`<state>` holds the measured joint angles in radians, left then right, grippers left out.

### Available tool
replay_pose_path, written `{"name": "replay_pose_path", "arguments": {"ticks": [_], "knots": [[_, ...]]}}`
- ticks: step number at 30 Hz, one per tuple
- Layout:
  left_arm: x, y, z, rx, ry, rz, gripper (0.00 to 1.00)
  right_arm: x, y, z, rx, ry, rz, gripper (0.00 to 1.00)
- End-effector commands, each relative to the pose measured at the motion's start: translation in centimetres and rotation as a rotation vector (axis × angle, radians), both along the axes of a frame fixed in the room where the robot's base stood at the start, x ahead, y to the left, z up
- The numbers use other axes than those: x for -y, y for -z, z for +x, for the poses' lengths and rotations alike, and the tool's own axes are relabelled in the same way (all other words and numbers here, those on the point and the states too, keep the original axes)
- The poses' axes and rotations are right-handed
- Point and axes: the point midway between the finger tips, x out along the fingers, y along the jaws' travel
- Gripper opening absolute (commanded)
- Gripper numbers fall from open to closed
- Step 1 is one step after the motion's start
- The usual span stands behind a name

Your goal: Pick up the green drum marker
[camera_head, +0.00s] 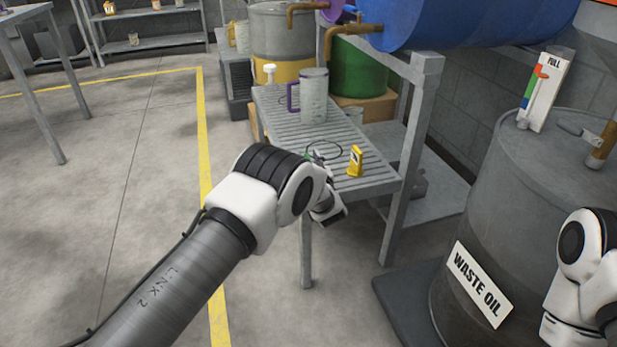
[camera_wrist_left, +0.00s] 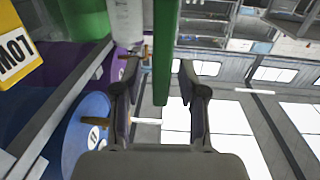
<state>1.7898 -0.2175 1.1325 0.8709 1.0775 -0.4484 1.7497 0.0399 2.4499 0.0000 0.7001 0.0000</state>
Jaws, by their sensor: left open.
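A thin green upright piece, which looks like the green drum marker (camera_wrist_left: 164,45), stands between the spread fingers of my left gripper (camera_wrist_left: 159,68) in the left wrist view. The fingers are open, with gaps on both sides of it; I cannot tell how deep it lies between them. In the head view my left wrist hides most of the marker and the gripper, at the near end of the slatted stand (camera_head: 309,138). Only a small green speck shows beside the wrist. My right gripper is out of view; only its arm shows at the right edge.
A yellow tag (camera_head: 355,161) stands upright on the stand, right of my left wrist. A grey jug with a purple handle (camera_head: 314,95) stands farther back. A blue drum (camera_head: 470,22) lies above. The waste oil drum (camera_head: 500,220) stands at right. Floor at left is clear.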

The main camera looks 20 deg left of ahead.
Motion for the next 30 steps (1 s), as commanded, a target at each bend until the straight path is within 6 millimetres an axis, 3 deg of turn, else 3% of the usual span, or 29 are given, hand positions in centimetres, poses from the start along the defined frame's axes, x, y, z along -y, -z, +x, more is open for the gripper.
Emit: {"name": "replay_pose_path", "arguments": {"ticks": [2,3,6,20,30], "knots": [[0.0,-0.1,0.0,0.000,0.000,0.000,0.42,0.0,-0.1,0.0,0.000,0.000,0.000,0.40],[0.0,-0.1,0.0,0.000,0.001,0.000,0.35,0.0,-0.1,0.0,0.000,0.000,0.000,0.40],[0.1,-0.1,0.0,0.000,0.001,0.000,0.00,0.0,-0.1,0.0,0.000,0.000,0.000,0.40],[0.1,-0.4,0.0,0.000,0.001,0.000,0.00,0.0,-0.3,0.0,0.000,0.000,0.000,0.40],[0.1,-4.2,-0.3,-0.002,0.002,0.001,0.00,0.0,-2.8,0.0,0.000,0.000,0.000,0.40]]}}
